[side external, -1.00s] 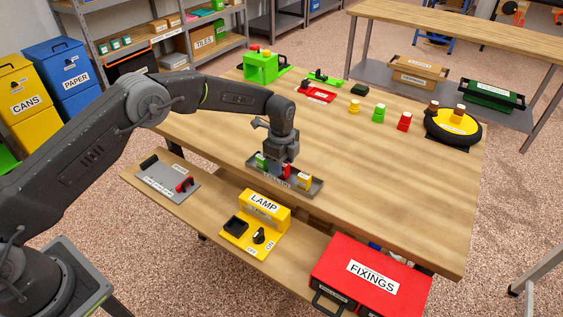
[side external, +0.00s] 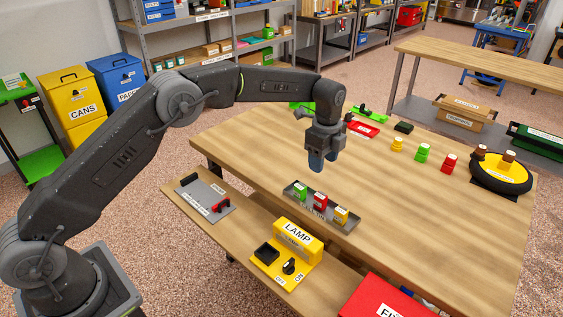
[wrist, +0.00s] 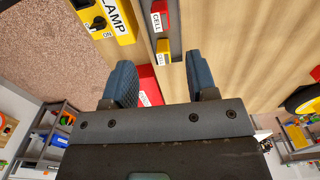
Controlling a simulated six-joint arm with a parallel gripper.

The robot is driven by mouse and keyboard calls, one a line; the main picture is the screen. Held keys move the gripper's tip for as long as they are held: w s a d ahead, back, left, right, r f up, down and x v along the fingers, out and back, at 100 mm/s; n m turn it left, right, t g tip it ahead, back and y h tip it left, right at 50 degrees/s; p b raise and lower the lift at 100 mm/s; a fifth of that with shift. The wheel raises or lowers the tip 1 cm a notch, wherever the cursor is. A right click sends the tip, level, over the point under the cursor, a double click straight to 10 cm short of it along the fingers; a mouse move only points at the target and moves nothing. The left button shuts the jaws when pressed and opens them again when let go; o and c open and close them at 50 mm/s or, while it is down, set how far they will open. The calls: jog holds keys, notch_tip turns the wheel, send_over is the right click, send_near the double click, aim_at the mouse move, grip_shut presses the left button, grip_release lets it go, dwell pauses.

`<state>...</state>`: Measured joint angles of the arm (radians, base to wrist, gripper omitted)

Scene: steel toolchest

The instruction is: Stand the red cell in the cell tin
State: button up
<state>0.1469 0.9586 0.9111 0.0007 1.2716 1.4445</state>
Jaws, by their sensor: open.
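The red cell (side external: 320,201) stands in the grey cell tin (side external: 349,230), between the green cell (side external: 300,190) and the yellow cell (side external: 341,214). It looks upright like the other two. In the wrist view, the red cell (wrist: 160,19) and yellow cell (wrist: 163,48) show with their labels, beyond my fingers; the green cell is out of that view. My gripper (side external: 316,168) hangs above the tin, clear of the cells. In the wrist view its blue fingers (wrist: 161,85) are apart with nothing held between them.
The yellow lamp box (side external: 298,237) with a switch and a grey plate (side external: 197,192) lie on the lower front shelf. A red box (side external: 375,300) is at the front. Small yellow, green and red pieces (side external: 422,152) and a round yellow stand (side external: 500,177) are farther right. The middle bench top is clear.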

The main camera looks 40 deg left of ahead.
jog(key=s+a+r+n+t, duration=0.4)
jog(key=s+r+n, duration=0.5)
jog(key=s+r, duration=0.75)
jog(key=s+a+n, duration=0.2)
jog(key=s+n, duration=0.2)
jog(key=s, duration=0.6)
jog(key=s+a+f+n+t, duration=0.1)
jog(key=s+n, duration=0.4)
jog(key=s, duration=0.6)
jog(key=shift+a+f+t, duration=0.2)
jog(key=shift+a+t, duration=0.1)
jog(key=shift+a, duration=0.5)
